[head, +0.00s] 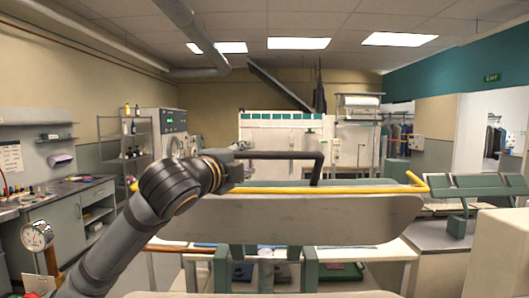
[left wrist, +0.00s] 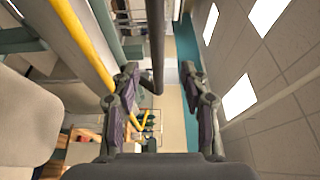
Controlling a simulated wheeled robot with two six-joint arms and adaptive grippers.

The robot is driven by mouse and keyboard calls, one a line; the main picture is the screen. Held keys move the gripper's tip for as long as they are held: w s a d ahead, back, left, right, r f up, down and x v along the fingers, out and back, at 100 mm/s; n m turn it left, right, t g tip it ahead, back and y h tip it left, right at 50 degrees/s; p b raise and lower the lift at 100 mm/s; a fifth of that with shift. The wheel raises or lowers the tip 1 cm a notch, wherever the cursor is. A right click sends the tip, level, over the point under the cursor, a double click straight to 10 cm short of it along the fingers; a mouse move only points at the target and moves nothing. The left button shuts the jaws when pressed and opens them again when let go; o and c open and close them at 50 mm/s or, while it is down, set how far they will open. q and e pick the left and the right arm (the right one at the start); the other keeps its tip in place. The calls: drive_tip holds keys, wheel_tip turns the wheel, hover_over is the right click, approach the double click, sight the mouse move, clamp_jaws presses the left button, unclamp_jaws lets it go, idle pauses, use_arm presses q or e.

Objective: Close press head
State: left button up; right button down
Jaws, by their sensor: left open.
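The press head (head: 285,218) is a wide pale plate, raised and facing me in the head view. A yellow bar (head: 330,189) runs along its upper edge and also crosses the left wrist view (left wrist: 85,45). A dark bent handle bar (head: 280,155) stands above it. My left gripper (head: 236,160) is at the handle's left end. In the left wrist view my left gripper (left wrist: 160,80) is open, with its two fingers on either side of the dark handle bar (left wrist: 157,40). I cannot tell whether either finger touches it. My right gripper is not in view.
Green uprights (head: 309,268) stand below the press head. A white table (head: 390,252) lies behind it. A green-topped rack (head: 478,186) and pale block (head: 500,250) are at right.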

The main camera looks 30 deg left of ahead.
sight(261, 156)
use_arm(q)
drive_tip(key=w+p, duration=0.1)
drive_tip(key=w, duration=0.1)
drive_tip(key=w+p, duration=0.1)
drive_tip(key=shift+w+a+r+p, duration=0.25)
drive_tip(key=shift+w+r+p, duration=0.05)
drive_tip(key=shift+w+p, duration=0.1)
drive_tip(key=shift+w+a+f+p, duration=0.15)
drive_tip(key=shift+w+p, duration=0.1)
drive_tip(key=shift+w, duration=0.4)
drive_tip(key=shift+w+a+f+p, duration=0.1)
drive_tip(key=shift+w+p, duration=0.15)
drive_tip(key=shift+w, duration=0.35)
drive_tip(key=w, duration=0.1)
drive_tip(key=w+p, duration=0.1)
drive_tip(key=w, duration=0.1)
drive_tip(key=shift+w+a+f+p, duration=0.15)
drive_tip(key=shift+w+a+p, duration=0.1)
drive_tip(key=shift+p, duration=0.1)
drive_tip(key=shift+w+f, duration=0.15)
drive_tip(key=shift+w, duration=0.05)
drive_tip(key=shift+a, duration=0.1)
drive_tip(key=shift+c, duration=2.3)
drive_tip(key=c, duration=0.4)
clamp_jaws()
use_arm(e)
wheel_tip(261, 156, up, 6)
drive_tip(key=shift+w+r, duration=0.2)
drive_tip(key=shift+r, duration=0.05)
